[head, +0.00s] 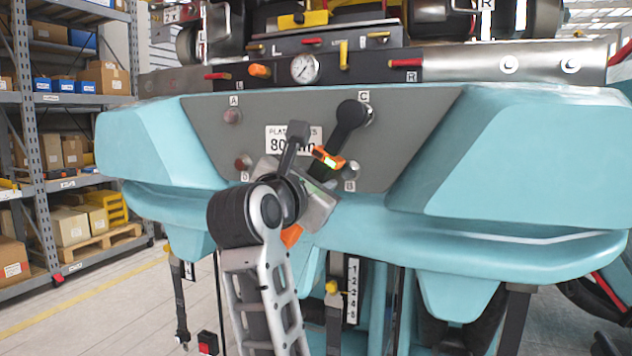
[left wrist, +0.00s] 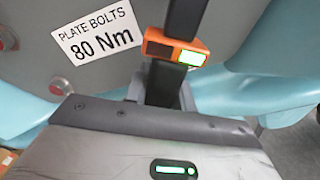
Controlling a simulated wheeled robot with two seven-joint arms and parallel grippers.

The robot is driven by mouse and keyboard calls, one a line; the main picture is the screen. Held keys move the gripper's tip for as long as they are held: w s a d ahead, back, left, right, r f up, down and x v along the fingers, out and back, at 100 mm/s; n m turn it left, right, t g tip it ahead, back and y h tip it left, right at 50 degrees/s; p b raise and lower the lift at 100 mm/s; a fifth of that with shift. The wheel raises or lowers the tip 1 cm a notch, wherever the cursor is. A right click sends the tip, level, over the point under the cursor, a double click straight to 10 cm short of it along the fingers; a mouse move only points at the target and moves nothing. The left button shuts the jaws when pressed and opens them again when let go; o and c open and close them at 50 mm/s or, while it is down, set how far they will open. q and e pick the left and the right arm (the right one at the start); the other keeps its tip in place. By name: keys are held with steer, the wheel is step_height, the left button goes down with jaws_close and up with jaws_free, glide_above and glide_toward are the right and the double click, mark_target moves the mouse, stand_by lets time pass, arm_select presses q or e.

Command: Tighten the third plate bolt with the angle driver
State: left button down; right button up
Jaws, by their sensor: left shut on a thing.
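The angle driver (head: 350,116) is a black tool with an orange band and a lit green display (head: 330,160). Its round head lies over the bolt spot by label C on the grey plate (head: 300,105); that bolt is mostly hidden, so I cannot tell whether the head is seated. My left gripper (head: 319,178) is shut on the driver's handle below the display. The left wrist view shows the driver's dark shaft and display (left wrist: 189,57) above my gripper (left wrist: 165,98). Bolts A (head: 232,116), D (head: 243,163) and B (head: 350,172) show reddish heads. My right gripper is out of view.
Teal body panels (head: 530,160) bulge out on both sides of the plate. A gauge (head: 304,68) and small red and yellow handles sit above it. A label reading 80 Nm (left wrist: 97,35) is on the plate. Shelves with boxes (head: 70,150) stand at the left.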

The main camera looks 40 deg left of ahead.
arm_select(q)
steer(key=shift+w+r, duration=0.1)
steer(key=shift+r, duration=0.1)
steer(key=shift+w+a, duration=0.1)
steer(key=shift+w, duration=0.15)
stand_by(0.4)
steer(key=shift+w, duration=0.15)
steer(key=shift+p, duration=0.5)
stand_by(0.8)
stand_by(0.7)
